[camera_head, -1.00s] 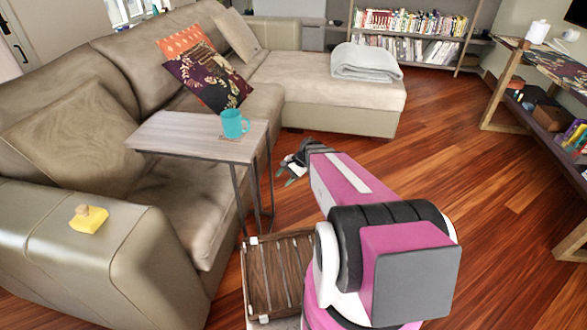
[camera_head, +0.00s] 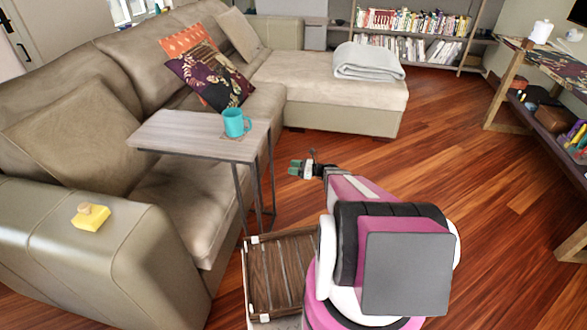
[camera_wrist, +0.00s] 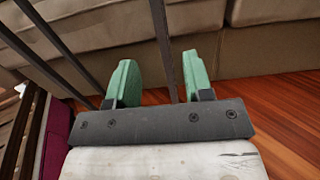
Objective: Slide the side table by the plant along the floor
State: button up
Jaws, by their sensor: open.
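The side table (camera_head: 185,136) has a greyish wood top and thin dark metal legs. It stands at the sofa's near seat, its top reaching over the cushion. A teal mug (camera_head: 236,123) stands on its right end. In the wrist view, dark table legs (camera_wrist: 163,40) show; one passes between the fingers as seen, but I cannot tell whether it lies between them in depth. My gripper (camera_head: 300,168) is open with green fingers, just right of the table's legs and below top height. The fingers also show in the wrist view (camera_wrist: 160,82). No plant is recognisable.
The beige sofa (camera_head: 330,104) borders the table behind and left. A wooden slatted crate (camera_head: 280,275) sits on the floor beside my base. A yellow object (camera_head: 90,218) lies on the sofa arm. Open wood floor (camera_head: 440,170) spreads to the right.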

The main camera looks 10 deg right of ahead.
jog(key=shift+a, duration=0.1)
jog(key=x, duration=1)
jog(key=shift+w+a, duration=0.15)
jog(key=shift+a, duration=0.15)
jog(key=shift+r, duration=0.1)
grip_shut()
dwell(1.3)
